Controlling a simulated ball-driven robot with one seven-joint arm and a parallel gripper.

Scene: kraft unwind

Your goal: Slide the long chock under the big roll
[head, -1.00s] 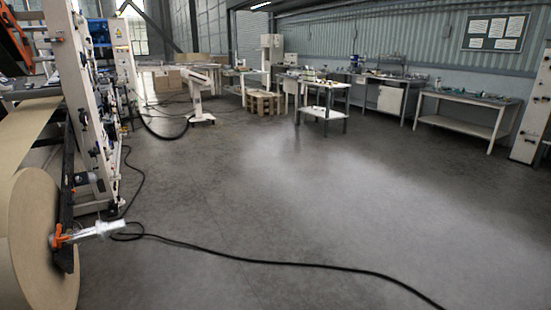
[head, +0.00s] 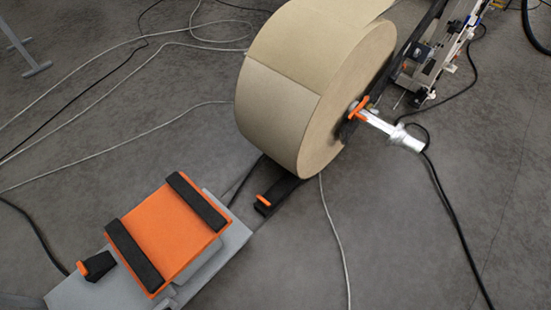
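The big roll (head: 290,120) is a wide brown kraft paper roll, upright on its curved side, with a shiny metal shaft (head: 395,131) and an orange part at its core. A black wedge with an orange tab (head: 276,196) lies at the roll's lower front edge; whether it touches the roll is unclear. A second, shorter-looking black wedge (head: 98,265) with an orange end sits on the grey platform at lower left. The frames do not settle which is the long chock. My gripper is not in view.
A grey platform (head: 232,240) carries an orange block (head: 165,238) with two black bars, just left of the roll. Black and pale cables (head: 330,215) cross the floor. The machine frame (head: 440,60) stands at upper right. Floor at lower right is mostly clear.

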